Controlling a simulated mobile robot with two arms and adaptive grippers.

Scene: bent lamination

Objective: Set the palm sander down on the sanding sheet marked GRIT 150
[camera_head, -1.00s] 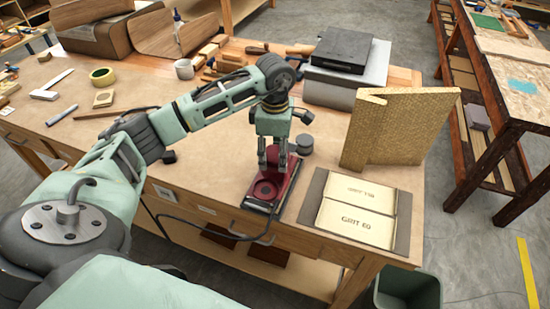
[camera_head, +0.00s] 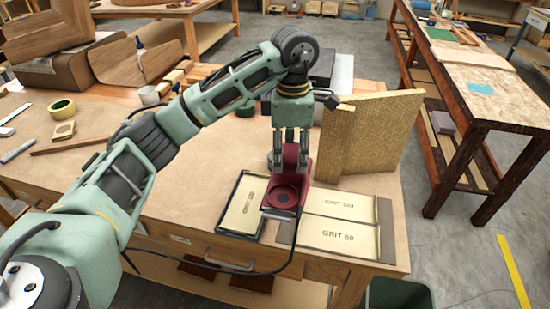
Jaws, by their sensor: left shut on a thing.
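My left gripper (camera_head: 291,168) is shut on the dark red palm sander (camera_head: 286,192). The sander appears held above the bench, between a dark tray at left and a dark board at right. A pale sheet (camera_head: 243,206) lies in the left tray; its marking is too small to read surely. On the right board lie two pale sheets: the rear one (camera_head: 342,204) is marked GRIT 1-something-0, its middle digit unclear, and the front one (camera_head: 338,238) is marked GRIT 60. The sander overlaps the right board's left edge in view. My right gripper is out of view.
A tan textured panel (camera_head: 372,135) stands upright behind the sheets. A dark cable (camera_head: 293,240) hangs from the sander past the bench front. A yellow tape roll (camera_head: 62,109) and small wood pieces lie at left. A bin (camera_head: 398,294) stands below the right front corner.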

